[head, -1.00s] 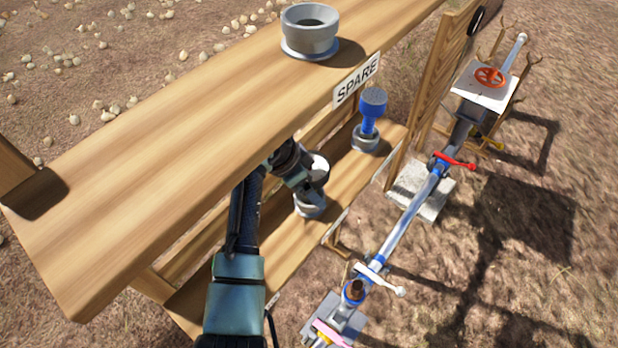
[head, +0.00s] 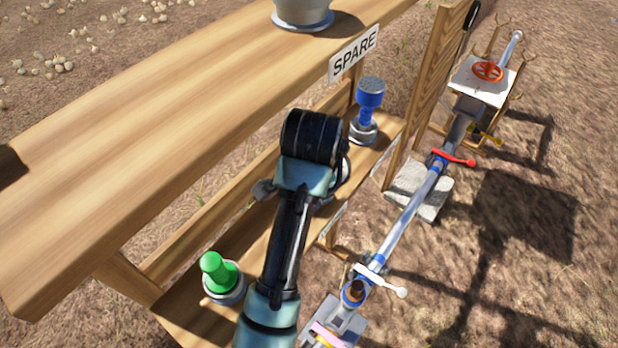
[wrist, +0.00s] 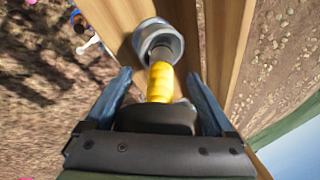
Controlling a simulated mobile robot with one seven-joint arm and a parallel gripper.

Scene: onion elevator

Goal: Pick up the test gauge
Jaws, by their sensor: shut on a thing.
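In the wrist view, a yellow-handled piece (wrist: 160,80) with a grey shaft stands between the two fingers of my gripper (wrist: 159,75). My gripper is shut on this yellow handle. The piece's far end is at a grey ring-shaped cup (wrist: 168,40) on the wooden shelf; I cannot tell whether it is seated or lifted. No label shows which piece is the test gauge. A blue piece (head: 369,100) and a green piece (head: 214,268) stand in similar grey cups on the lower shelf. In the head view my arm hides the yellow piece.
The upper wooden plank (head: 150,150) runs above the shelf, with a SPARE label (head: 353,54) and a grey cup (head: 302,14). To the right is a metal pipe (head: 405,220) with a red lever (head: 455,160), a white lever (head: 385,281) and a red wheel (head: 488,71).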

